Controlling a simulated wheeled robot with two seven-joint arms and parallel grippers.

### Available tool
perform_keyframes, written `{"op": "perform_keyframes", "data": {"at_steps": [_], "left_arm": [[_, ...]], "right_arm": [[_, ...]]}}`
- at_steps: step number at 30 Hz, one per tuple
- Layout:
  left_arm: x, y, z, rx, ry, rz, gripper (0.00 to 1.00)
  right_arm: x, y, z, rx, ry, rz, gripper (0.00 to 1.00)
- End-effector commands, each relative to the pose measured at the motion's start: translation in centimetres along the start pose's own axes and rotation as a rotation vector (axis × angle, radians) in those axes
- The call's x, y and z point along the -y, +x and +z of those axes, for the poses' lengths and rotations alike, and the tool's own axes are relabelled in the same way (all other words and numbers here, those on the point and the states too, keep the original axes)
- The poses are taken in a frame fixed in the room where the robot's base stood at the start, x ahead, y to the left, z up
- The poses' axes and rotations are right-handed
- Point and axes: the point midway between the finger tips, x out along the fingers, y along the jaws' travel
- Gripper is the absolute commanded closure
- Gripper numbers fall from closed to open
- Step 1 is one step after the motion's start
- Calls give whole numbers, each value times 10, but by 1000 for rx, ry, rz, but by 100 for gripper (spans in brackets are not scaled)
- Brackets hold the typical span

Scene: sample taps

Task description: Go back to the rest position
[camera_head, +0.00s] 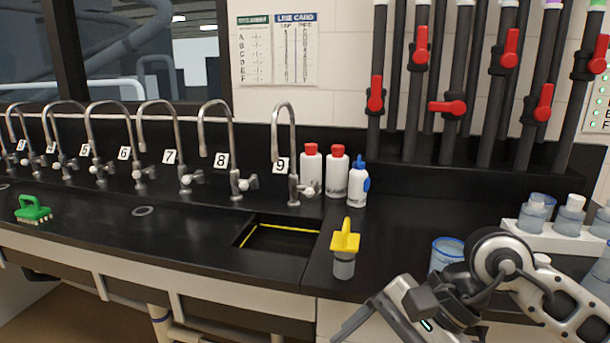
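My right arm comes in from the lower right, and its gripper (368,325) is low in front of the black counter (395,225). It points down and to the left, and the bottom edge of the picture cuts part of it off. Whether its fingers are apart is not clear, and I see nothing held in it. A small grey jar (344,268) with a yellow handle-like top (345,238) stands upright on the counter, beyond the gripper and apart from it. My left gripper is not in view.
Several numbered taps (291,150) line the counter's back, with a sink (277,240) below. Two red-capped bottles (336,172) and a blue-topped bottle (357,188) stand behind. A green brush (33,210) lies left. A blue-rimmed container (446,252) and bottle rack (555,240) are near my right arm.

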Motion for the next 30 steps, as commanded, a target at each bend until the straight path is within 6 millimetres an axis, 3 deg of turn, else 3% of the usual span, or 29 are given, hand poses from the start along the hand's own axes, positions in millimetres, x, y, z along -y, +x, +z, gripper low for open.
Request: {"op": "perform_keyframes", "data": {"at_steps": [1,3,5,7,8,11,13,15,16,19,24,27,30], "left_arm": [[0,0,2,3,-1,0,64],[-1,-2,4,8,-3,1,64],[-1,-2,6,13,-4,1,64],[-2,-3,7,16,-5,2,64],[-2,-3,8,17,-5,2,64],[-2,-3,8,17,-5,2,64],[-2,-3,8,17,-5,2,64],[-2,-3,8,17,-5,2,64],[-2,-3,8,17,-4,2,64],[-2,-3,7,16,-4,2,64],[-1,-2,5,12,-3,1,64],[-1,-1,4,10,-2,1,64],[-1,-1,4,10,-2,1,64]], "right_arm": [[4,20,29,193,130,-63,20],[18,30,67,487,374,-161,20],[33,26,88,744,623,-229,20],[50,14,93,1038,941,-288,20],[56,9,89,1162,1087,-307,20],[62,-2,48,1568,1594,-347,20],[47,4,2,1845,1969,-359,20],[18,22,-41,2093,2310,-361,20],[4,31,-56,-1983,-2212,326,20],[-52,68,-91,-1655,-1894,244,20],[-139,125,-108,-1268,-1475,173,20],[-172,145,-104,-1137,-1323,154,20],[-190,156,-101,-1070,-1242,146,20]]}}
